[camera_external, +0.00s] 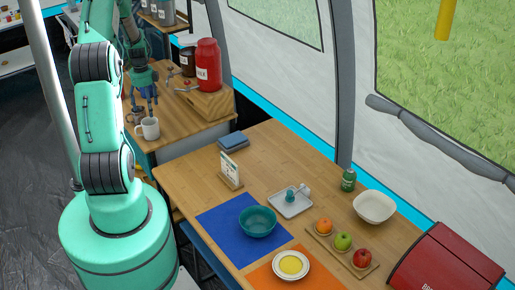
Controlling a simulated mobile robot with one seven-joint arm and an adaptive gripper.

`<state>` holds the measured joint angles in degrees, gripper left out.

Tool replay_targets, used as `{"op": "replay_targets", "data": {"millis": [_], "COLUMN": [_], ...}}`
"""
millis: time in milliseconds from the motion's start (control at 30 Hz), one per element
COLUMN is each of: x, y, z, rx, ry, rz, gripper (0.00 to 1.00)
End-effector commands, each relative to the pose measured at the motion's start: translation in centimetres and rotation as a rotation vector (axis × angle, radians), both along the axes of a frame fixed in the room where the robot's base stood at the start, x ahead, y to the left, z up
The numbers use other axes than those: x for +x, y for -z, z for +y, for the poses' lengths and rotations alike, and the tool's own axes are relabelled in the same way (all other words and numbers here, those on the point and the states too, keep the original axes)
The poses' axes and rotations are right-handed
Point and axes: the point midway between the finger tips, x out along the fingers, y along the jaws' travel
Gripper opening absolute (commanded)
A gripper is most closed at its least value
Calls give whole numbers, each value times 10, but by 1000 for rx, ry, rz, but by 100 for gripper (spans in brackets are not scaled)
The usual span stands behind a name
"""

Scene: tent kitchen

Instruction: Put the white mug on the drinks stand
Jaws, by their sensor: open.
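The white mug (150,128) stands upright near the front of a wooden counter (185,123) at the upper left. My gripper (146,114) points down just above and slightly behind the mug, with its fingers apart. Nothing shows between the fingers, and I cannot tell whether a fingertip touches the mug. A brown mug or cup (136,115) is partly hidden behind the gripper.
A dark jar (188,62) stands beside the can. The larger table (180,180) holds a teal bowl (257,221), a yellow-centred plate (291,264), a menu card (230,168), a fruit board (340,250), a white bowl (374,207) and a red bread bin (445,262). A tent pole (341,80) rises behind.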

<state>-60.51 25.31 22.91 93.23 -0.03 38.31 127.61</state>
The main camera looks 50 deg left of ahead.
Motion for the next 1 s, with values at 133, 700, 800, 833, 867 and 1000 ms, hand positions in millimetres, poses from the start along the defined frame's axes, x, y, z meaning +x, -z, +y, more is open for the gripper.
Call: {"op": "replay_targets", "data": {"millis": [133, 700, 800, 833, 867, 1000], "x": [14, 114, 122, 124, 125, 127], "y": [-19, -193, -222, -231, -239, -274], "z": [-10, -175, -214, -225, -237, -291], "rx": [12, 78, 80, 80, 80, 72], "ry": [-20, -309, -369, -387, -404, -488], "rz": [-8, -116, -144, -155, -164, -205], "gripper": [77, 77, 77, 77, 77, 77]}}
